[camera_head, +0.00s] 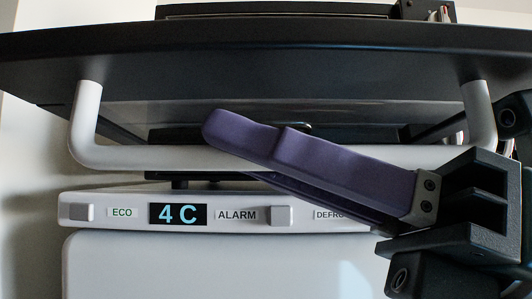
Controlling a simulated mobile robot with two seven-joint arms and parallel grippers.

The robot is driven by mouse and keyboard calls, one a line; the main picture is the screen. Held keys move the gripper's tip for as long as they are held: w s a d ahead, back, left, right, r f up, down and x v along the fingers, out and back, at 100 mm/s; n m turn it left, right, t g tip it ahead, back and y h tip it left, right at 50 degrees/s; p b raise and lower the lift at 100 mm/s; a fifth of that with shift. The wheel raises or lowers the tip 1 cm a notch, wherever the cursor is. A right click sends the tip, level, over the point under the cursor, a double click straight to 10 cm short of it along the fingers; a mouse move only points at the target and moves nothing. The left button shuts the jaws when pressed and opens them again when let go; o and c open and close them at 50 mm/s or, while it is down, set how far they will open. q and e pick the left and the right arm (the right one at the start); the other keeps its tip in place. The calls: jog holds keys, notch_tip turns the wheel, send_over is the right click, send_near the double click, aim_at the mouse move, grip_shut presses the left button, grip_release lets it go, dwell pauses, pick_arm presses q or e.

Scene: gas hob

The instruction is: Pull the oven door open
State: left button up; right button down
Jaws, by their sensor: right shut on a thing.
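The oven door's handle (130,157) is a pale bar with a bent post at each end, running across the middle of the head view. The posts meet a dark panel (270,68) above, which appears to be the oven door. My right gripper (236,152) comes in from the right, its purple fingers slanting up to the left. It is shut on the handle; the upper finger covers part of the bar, and the lower finger is mostly hidden. How far the door stands open I cannot tell. My left gripper is not in view.
Below the handle is a white control panel (140,199) with a "4 C" display (178,214), ECO and ALARM labels. My gripper covers part of its right end. A white front (220,265) lies below it. A pale wall (25,150) is at the left.

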notch_tip(320, 180, up, 2)
jog(key=shift+s+r+m+t+p, duration=0.15)
jog(key=shift+m+t+p, duration=0.25)
jog(key=shift+m+p, duration=0.25)
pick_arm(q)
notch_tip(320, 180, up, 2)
pick_arm(e)
jog(key=c, duration=0.8)
grip_release()
jog(key=shift+c, duration=0.2)
pick_arm(q)
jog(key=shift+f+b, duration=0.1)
jog(key=shift+b, duration=0.2)
pick_arm(e)
jog(key=shift+f, duration=0.2)
